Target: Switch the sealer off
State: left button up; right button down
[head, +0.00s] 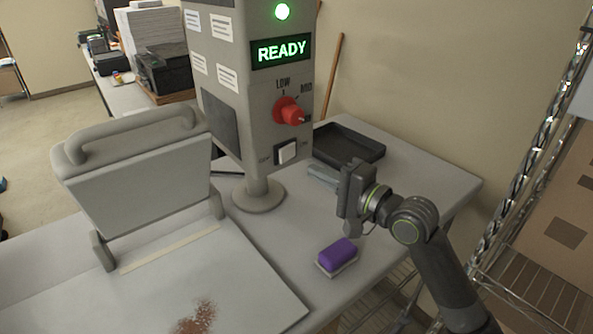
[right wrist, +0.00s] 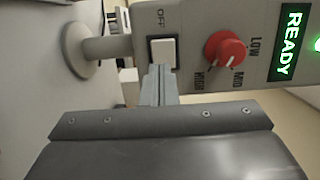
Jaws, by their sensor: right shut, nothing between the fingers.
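The sealer's grey control column (head: 225,85) stands mid-table with a lit green READY display (head: 281,51) and a green lamp (head: 282,12). Its white rocker switch (head: 286,152) is low on the front face, with OFF at its left. The right wrist view shows the switch (right wrist: 163,52) just beyond my fingertips; I cannot tell whether they touch it, nor which side is pressed. The red knob (head: 288,111) above it has its white mark towards HIGH in the wrist view. My right gripper (head: 318,172) is shut and empty, pointing at the column. My left gripper is out of view.
A purple block (head: 338,252) on a pale base lies below my right gripper. A black tray (head: 348,145) sits behind it. The raised press lid (head: 145,165) and flat bed (head: 210,268) with a brown stain are at left. A metal rack (head: 540,270) stands right.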

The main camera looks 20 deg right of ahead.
aim_at(285, 157)
jog(key=b+x, duration=0.2)
jog(key=x, duration=0.3)
jog(key=shift+f+b, duration=0.15)
jog(key=shift+b, duration=0.2)
jog(key=shift+w+a+b, duration=0.35)
jog(key=shift+w, duration=0.2)
jog(key=shift+r, duration=0.2)
